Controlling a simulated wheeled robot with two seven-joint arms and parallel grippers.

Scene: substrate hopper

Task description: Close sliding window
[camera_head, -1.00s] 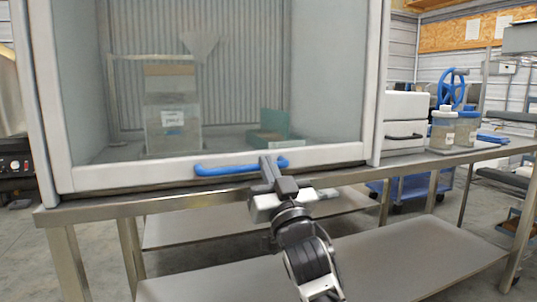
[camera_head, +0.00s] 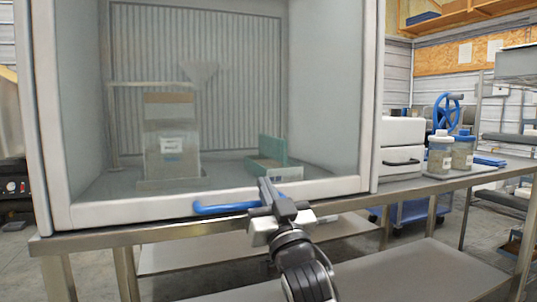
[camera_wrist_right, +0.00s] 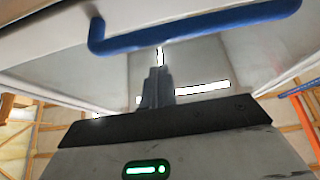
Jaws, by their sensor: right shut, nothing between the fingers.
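The sliding window (camera_head: 110,208) is a clear pane in a white frame on the front of the cabinet. Its bottom rail is low, close to the table top; I cannot tell whether a thin gap is left. A blue bar handle (camera_head: 225,208) runs along the rail. It also shows across the top of the right wrist view (camera_wrist_right: 200,32). My right gripper (camera_head: 266,188) is shut and empty, in front of the handle's right part, its tips reaching above the bar in the head view. I cannot tell whether it touches the handle. My left gripper is out of view.
Behind the pane are a clear labelled container (camera_head: 172,158) and a green box (camera_head: 272,155). The metal table (camera_head: 125,241) carries the cabinet. To the right stand a white box (camera_head: 402,160) with a dark handle and lidded jars (camera_head: 440,157).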

